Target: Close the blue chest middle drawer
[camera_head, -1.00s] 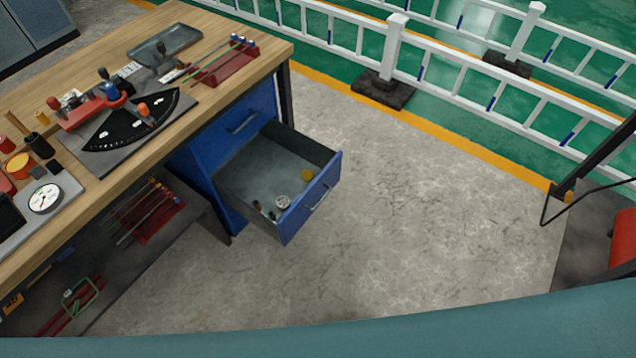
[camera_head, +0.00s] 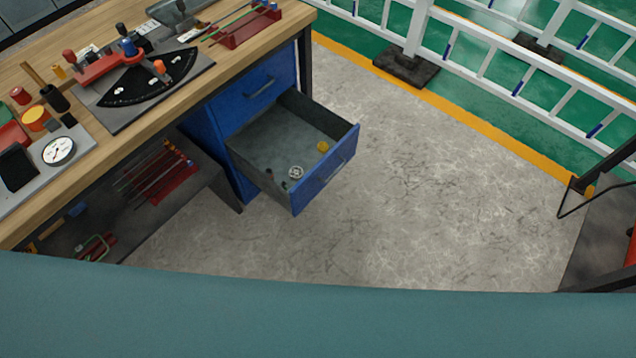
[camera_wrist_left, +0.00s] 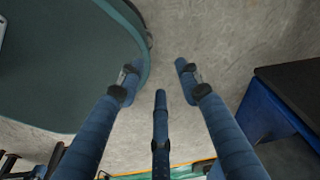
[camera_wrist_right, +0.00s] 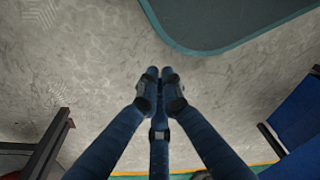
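The blue chest (camera_head: 213,135) stands under the right end of the workbench. Its top drawer (camera_head: 258,88) is shut. The drawer below it (camera_head: 328,181) is pulled far out, with a handle on its blue front and a few small items inside, one yellow. Lower drawers are hidden. Neither gripper shows in the head view. In the left wrist view my left gripper (camera_wrist_left: 158,78) is open and empty above the floor, with a blue piece of furniture at right. In the right wrist view my right gripper (camera_wrist_right: 160,73) has its fingertips together, empty, with a blue panel at right.
The wooden workbench (camera_head: 60,200) holds gauges, a black dial plate and a red rack (camera_head: 245,30). A white fence (camera_head: 480,55) stands behind on the right. Concrete floor (camera_head: 430,190) is clear right of the drawer. A dark metal frame (camera_head: 605,165) stands at far right.

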